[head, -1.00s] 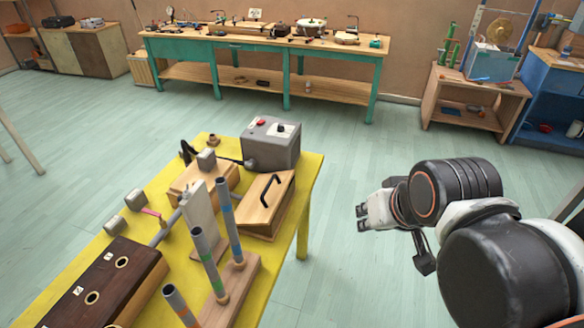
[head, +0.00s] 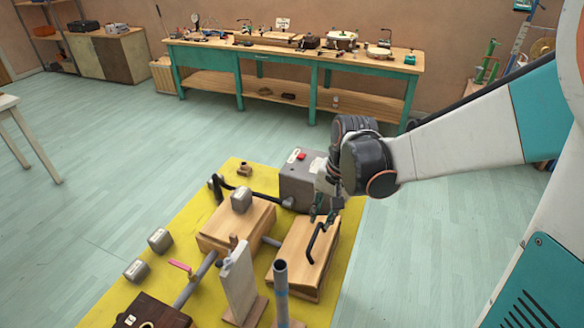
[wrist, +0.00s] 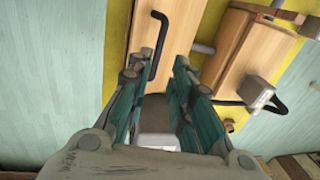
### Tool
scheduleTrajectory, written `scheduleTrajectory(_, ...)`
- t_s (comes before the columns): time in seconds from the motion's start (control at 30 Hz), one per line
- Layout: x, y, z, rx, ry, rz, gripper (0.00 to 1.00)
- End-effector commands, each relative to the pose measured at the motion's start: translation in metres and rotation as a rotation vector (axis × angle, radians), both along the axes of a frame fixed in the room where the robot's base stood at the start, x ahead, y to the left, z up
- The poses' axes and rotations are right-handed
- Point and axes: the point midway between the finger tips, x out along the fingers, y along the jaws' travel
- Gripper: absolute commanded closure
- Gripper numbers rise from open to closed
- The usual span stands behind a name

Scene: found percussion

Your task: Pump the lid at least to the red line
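The lid (head: 302,252) is a light wooden board on a low wooden box at the right side of the yellow table, with a bent black handle (head: 315,243) standing on it. In the wrist view the black handle (wrist: 159,45) lies ahead of my fingers, roughly between their lines, and the lid (wrist: 133,40) is behind it. My gripper (head: 325,212) is above the far end of the lid, near the handle. Its two teal fingers (wrist: 157,70) are apart with nothing between them. I cannot make out a red line.
A grey box (head: 299,180) with a red button stands just behind the lid. A second wooden box (head: 237,225) with a grey block on it is to the left. An upright grey panel (head: 237,283) and a grey tube (head: 281,295) stand in front.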

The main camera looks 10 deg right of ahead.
Motion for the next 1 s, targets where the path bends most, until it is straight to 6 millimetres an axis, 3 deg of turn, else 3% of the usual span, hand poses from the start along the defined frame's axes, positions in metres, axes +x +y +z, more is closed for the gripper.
scheduleTrajectory(0.27, 0.004, 0.003, -0.027, 0.003, 0.008, -0.005, 0.8)
scheduleTrajectory(0.8, 0.013, 0.016, -0.118, 0.002, 0.007, -0.004, 0.8)
scheduleTrajectory(1.0, 0.014, 0.019, -0.135, 0.002, 0.007, -0.004, 0.8)
